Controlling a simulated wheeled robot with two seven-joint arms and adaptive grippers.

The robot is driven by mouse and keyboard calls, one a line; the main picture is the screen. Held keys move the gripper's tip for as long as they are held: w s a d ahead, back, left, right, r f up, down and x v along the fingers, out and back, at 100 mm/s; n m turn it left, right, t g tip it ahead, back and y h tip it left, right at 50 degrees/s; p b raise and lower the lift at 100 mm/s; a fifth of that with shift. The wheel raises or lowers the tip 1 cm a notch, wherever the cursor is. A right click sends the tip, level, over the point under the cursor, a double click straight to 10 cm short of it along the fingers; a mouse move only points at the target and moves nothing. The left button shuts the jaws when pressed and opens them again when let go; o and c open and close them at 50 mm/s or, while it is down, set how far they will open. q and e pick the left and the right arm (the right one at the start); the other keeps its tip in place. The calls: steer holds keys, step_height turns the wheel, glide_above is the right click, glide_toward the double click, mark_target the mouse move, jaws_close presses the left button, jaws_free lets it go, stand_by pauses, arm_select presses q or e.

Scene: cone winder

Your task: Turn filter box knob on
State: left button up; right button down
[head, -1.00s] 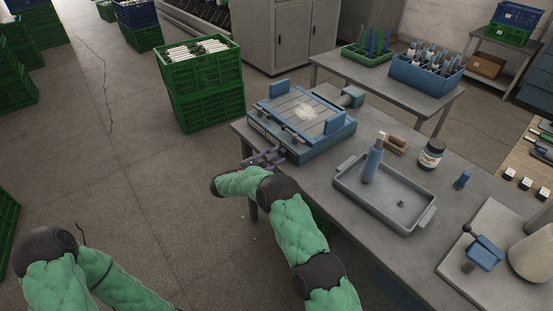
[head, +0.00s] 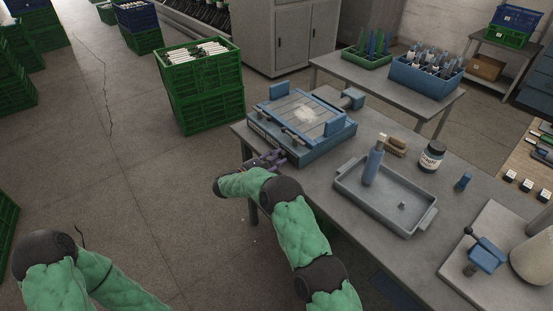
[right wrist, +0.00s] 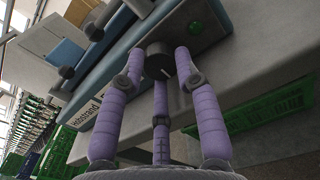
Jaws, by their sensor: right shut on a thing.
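The filter box (head: 300,122) is a blue box with a pale slatted top, standing at the table's left end. My right gripper (head: 276,159) is at the box's front face. In the right wrist view its purple fingers (right wrist: 159,68) are closed around the knob, one on each side and one below. In the head view the knob is hidden by the gripper. My left arm shows at the lower left, but its gripper is out of view.
A green button (right wrist: 196,81) sits beside the knob. On the table (head: 328,200) are a grey tray (head: 378,213) with a blue bottle (head: 373,166), a dark jar (head: 432,157) and a brush (head: 397,145). Green crates (head: 207,100) stand behind the table's left end.

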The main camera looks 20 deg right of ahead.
steer(key=shift+m, duration=0.4)
steer(key=shift+m+b, duration=0.6)
steer(key=shift+m, duration=0.2)
steer(key=shift+r+m, duration=0.1)
steer(key=shift+m, duration=2)
steer(key=shift+d, duration=0.1)
steer(key=c, duration=1.2)
jaws_free()
steer(key=shift+o, duration=0.2)
steer(key=shift+s, duration=0.1)
steer(key=v, duration=1.2)
